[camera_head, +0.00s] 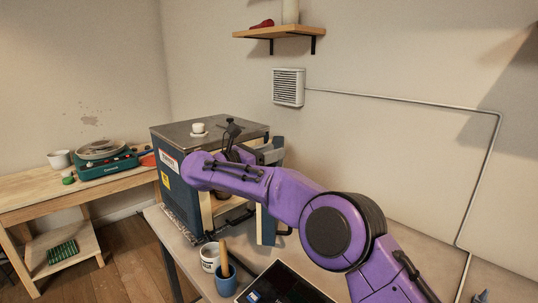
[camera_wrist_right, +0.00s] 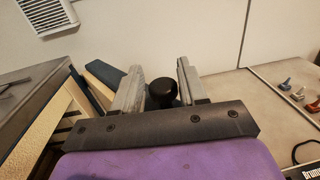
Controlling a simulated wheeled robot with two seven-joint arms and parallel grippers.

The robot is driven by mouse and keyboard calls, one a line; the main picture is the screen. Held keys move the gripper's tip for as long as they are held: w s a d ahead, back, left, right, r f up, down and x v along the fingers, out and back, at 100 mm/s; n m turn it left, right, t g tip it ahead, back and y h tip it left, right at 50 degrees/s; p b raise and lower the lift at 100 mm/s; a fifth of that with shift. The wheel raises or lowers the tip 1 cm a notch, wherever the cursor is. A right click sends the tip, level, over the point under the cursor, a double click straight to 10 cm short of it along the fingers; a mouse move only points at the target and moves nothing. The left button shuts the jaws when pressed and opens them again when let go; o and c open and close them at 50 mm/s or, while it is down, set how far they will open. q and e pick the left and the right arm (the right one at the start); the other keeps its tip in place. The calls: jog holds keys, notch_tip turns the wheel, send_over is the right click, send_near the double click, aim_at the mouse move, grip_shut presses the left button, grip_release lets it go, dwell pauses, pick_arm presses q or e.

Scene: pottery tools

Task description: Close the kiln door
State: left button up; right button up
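The kiln (camera_head: 182,208) is a blue box with a grey top on the table. Its door (camera_head: 267,226) stands open toward the right, with a cream inner side; part of the door shows in the wrist view (camera_wrist_right: 103,73). My right arm crosses in front and hides much of the opening. My right gripper (camera_head: 272,150) is by the door. In the wrist view its two grey fingers (camera_wrist_right: 160,80) are apart, with a round black knob (camera_wrist_right: 163,91) between them. The knob looks close to the right finger; I cannot tell if they touch. My left gripper is out of view.
A white pot (camera_head: 209,257) and a blue cup (camera_head: 226,281) with a wooden tool stand in front of the kiln. A wall vent (camera_head: 289,87) is behind.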

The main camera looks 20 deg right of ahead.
jog(key=shift+d+r, duration=0.1)
jog(key=shift+r, duration=0.05)
jog(key=shift+s+a, duration=0.1)
jog(key=shift+a, duration=0.1)
jog(key=b+v, duration=0.3)
jog(key=v, duration=0.7)
jog(key=shift+c, duration=0.2)
